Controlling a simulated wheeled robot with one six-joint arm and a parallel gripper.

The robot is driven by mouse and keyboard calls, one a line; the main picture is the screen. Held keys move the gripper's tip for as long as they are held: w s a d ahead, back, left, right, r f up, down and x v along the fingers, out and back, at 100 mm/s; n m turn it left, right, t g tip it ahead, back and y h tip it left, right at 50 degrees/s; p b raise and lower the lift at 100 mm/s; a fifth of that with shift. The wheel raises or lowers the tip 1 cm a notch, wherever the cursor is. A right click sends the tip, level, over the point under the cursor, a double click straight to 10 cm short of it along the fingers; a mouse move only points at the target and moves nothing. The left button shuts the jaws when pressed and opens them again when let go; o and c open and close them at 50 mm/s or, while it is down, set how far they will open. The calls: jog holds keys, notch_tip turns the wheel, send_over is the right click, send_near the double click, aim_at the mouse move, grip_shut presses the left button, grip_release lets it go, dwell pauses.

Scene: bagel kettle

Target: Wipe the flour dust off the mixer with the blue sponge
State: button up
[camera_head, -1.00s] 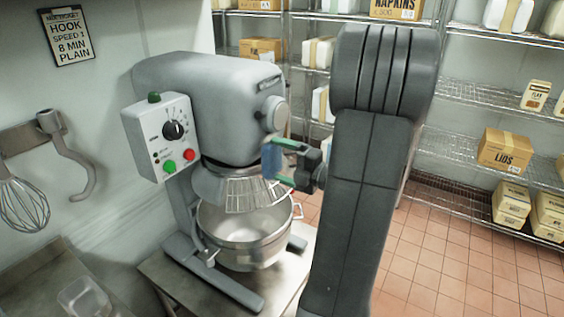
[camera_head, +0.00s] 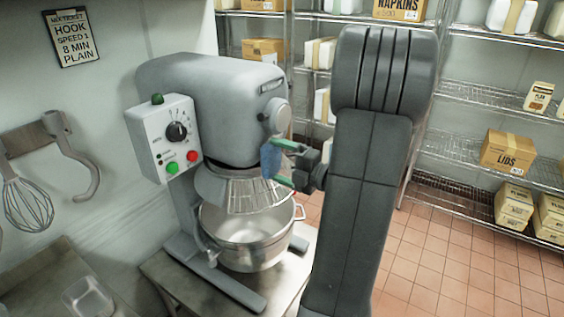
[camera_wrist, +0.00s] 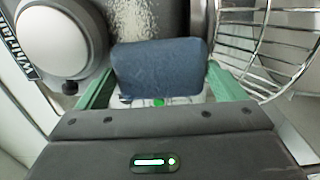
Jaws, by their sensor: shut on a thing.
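The grey mixer (camera_head: 215,88) stands on a metal table at the left, with a control box on its side and a wire guard above its steel bowl. My gripper (camera_head: 282,163) is at the front of the mixer head, just above the guard. It is shut on the blue sponge (camera_head: 270,162), which also shows between the green fingers in the wrist view (camera_wrist: 160,68). Pale flour dust (camera_wrist: 133,20) lies on the mixer surface just beyond the sponge. I cannot tell whether the sponge touches the surface. The side of the sponge facing the mixer is hidden.
The wire guard (camera_wrist: 265,45) is close on the right in the wrist view, and a round hub (camera_wrist: 57,35) is close on the left. The steel bowl (camera_head: 245,236) sits below. Wire shelves with boxes (camera_head: 508,152) stand behind. The tiled floor at right is clear.

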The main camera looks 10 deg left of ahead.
jog(key=shift+w+a, duration=0.1)
jog(key=shift+a, duration=0.25)
jog(key=shift+w+d+p, duration=0.1)
jog(key=shift+w+p, duration=0.05)
jog(key=shift+p, duration=0.15)
jog(key=shift+w+d+r+p, duration=0.1)
jog(key=shift+w+d+p, duration=0.25)
jog(key=shift+w+p, duration=0.35)
jog(key=shift+w, duration=0.1)
jog(key=shift+w, duration=0.1)
